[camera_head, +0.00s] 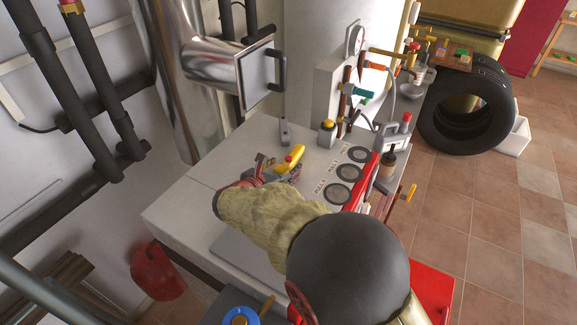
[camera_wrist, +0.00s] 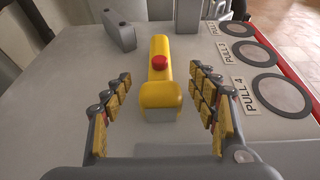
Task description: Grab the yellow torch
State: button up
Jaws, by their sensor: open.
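The yellow torch (camera_wrist: 159,72) lies on the light grey top of the boiler, with a red button on its upper side. In the wrist view its wide end points toward me, between the two fingers of my gripper (camera_wrist: 160,112). The fingers are open, one on each side, with gaps between them and the torch. In the head view the torch (camera_head: 289,159) lies just beyond my gripper (camera_head: 268,168), which partly hides it. I cannot tell from these views how high the fingers are above the surface.
Round rings with "PULL" labels (camera_head: 339,193) lie right of the torch, beside a red edge. A grey upright piece (camera_wrist: 118,30) stands beyond the torch to the left. A metal flue with a handled door (camera_head: 243,70) is behind. Valves and pipes (camera_head: 362,85) stand at the back right.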

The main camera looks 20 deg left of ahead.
jog(key=shift+c, duration=0.5)
jog(key=c, duration=1.3)
